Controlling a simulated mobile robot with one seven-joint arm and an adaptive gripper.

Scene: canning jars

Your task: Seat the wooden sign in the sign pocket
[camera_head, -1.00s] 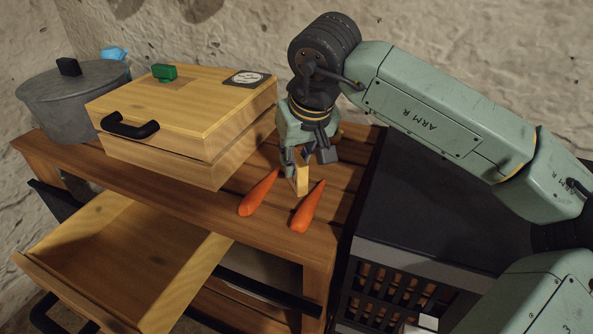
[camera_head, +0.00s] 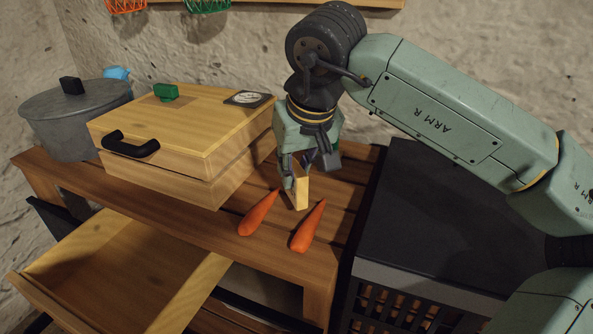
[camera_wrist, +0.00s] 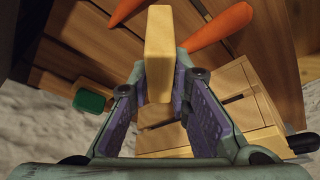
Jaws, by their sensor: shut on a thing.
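My gripper (camera_head: 297,172) is shut on the wooden sign (camera_head: 301,190), a small pale flat block. The sign is upright and sticks out past the fingertips, above the right part of the wooden table. In the wrist view the sign (camera_wrist: 158,50) stands between the two purple-padded fingers (camera_wrist: 160,85). A pale wooden surface with a dark slot-like line (camera_wrist: 233,98) shows right of the fingers in the wrist view; I cannot tell whether it is the sign pocket. I cannot pick out the pocket in the head view.
Two carrots (camera_head: 258,213) (camera_head: 307,227) lie in front of the sign. A wooden box (camera_head: 160,170) with a black handle (camera_head: 131,143) stands left of my gripper. A grey pot (camera_head: 75,122) is at far left. A drawer (camera_head: 115,265) hangs open. A dark crate (camera_head: 430,235) stands right.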

